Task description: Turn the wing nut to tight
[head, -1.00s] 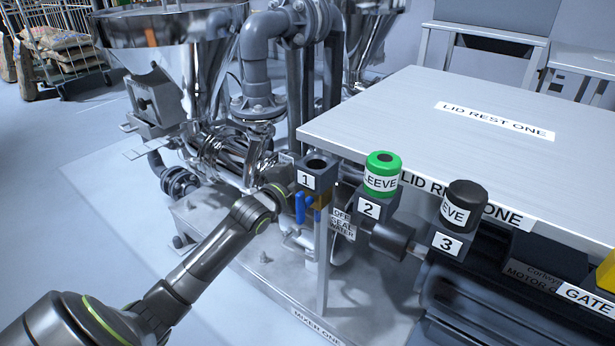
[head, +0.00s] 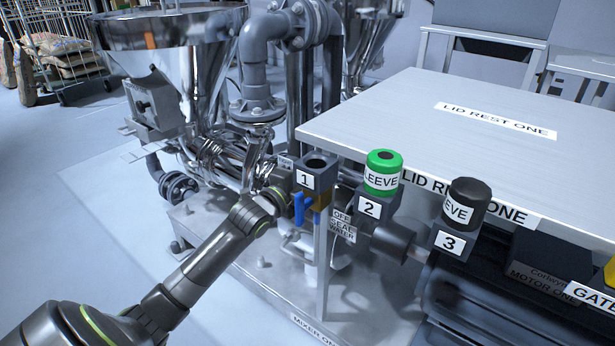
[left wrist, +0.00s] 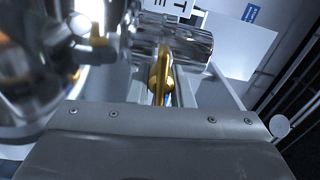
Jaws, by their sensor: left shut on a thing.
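A brass-coloured part, which looks like the wing nut (left wrist: 161,84), shows in the middle of the left wrist view, just beyond the grey edge of my gripper body. It sits in front of a shiny clear or polished cylinder (left wrist: 180,42). My left gripper (head: 281,196) reaches in from the left in the head view, beside the pipework and just left of the block marked 1. It is shut on the brass part. Its fingertips and the nut are hidden in the head view. My right gripper is not in view.
Block 1 (head: 315,178), a blue handle (head: 300,209), and posts with a green sleeve (head: 382,172) and a black sleeve (head: 466,203) stand right of my gripper. The lid rest table (head: 400,115) is behind them. A steel hopper (head: 180,30) stands at left.

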